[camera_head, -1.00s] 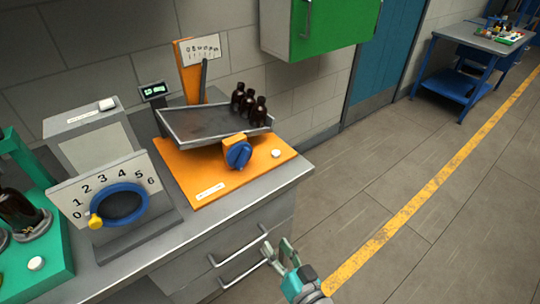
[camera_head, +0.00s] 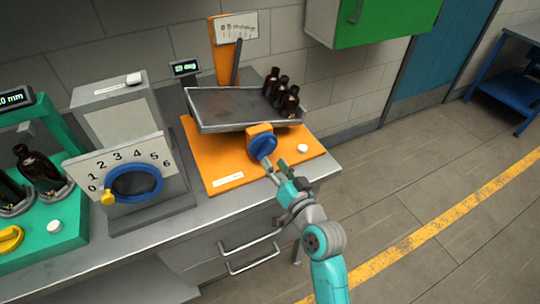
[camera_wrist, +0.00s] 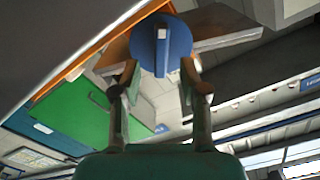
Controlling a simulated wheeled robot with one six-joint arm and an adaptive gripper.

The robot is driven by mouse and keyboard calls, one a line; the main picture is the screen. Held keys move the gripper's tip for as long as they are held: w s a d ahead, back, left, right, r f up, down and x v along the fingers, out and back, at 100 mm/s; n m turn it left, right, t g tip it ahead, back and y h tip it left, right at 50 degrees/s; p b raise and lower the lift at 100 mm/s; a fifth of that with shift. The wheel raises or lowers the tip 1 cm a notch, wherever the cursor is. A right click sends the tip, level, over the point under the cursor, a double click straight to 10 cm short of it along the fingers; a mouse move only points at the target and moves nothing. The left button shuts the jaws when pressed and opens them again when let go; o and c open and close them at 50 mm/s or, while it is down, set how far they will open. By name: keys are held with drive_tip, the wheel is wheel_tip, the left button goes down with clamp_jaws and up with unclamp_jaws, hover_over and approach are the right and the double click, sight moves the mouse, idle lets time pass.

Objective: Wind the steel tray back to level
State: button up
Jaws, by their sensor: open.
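The steel tray (camera_head: 225,108) sits above an orange stand (camera_head: 205,160), tilted with its right end closer to the base. Several dark amber bottles (camera_head: 279,88) stand bunched at that right end. A blue knob (camera_head: 263,146) is on the stand's front, below the tray. A dark pointer (camera_head: 235,62) stands before a white scale card (camera_head: 237,27). My gripper (camera_head: 277,167) is open and empty, just in front of the knob. In the wrist view, the knob (camera_wrist: 160,47) with its raised bar lies ahead, between and beyond my open fingertips (camera_wrist: 160,84); contact is not visible.
A grey box with a numbered dial (camera_head: 134,184) and yellow handle stands left of the stand. A green rig (camera_head: 70,225) with bottles is further left. A white button (camera_head: 302,148) is right of the knob. Drawer handles (camera_head: 250,250) project below the bench.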

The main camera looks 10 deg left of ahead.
sight(267, 153)
drive_tip(key=shift+x, duration=1.95)
